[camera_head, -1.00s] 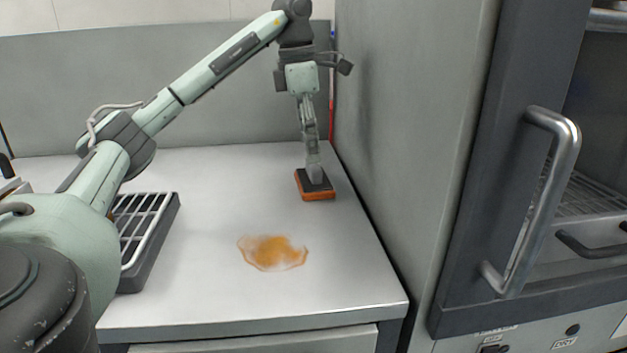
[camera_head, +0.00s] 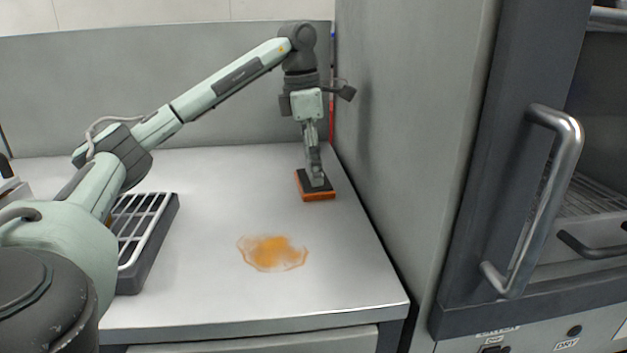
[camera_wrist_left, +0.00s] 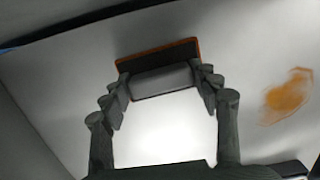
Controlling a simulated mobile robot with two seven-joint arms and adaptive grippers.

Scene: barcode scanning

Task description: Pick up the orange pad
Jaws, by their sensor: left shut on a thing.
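The orange pad (camera_head: 319,197) has a dark top and lies on the metal counter near its right side. My left gripper (camera_head: 317,180) reaches down to it from above, its fingers closed on the grey grip on the pad's top. In the left wrist view the pad (camera_wrist_left: 157,54) shows as a dark plate with an orange edge. Its grey grip (camera_wrist_left: 162,81) sits between the two fingertips of my left gripper. The pad appears to rest on the counter. My right gripper is not in view.
An orange-brown stain (camera_head: 272,252) is on the counter (camera_head: 210,300) in front of the pad. A dark tray with a metal rack (camera_head: 143,235) stands at the left. A tall grey appliance (camera_head: 415,130) with a handle (camera_head: 545,200) bounds the right side.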

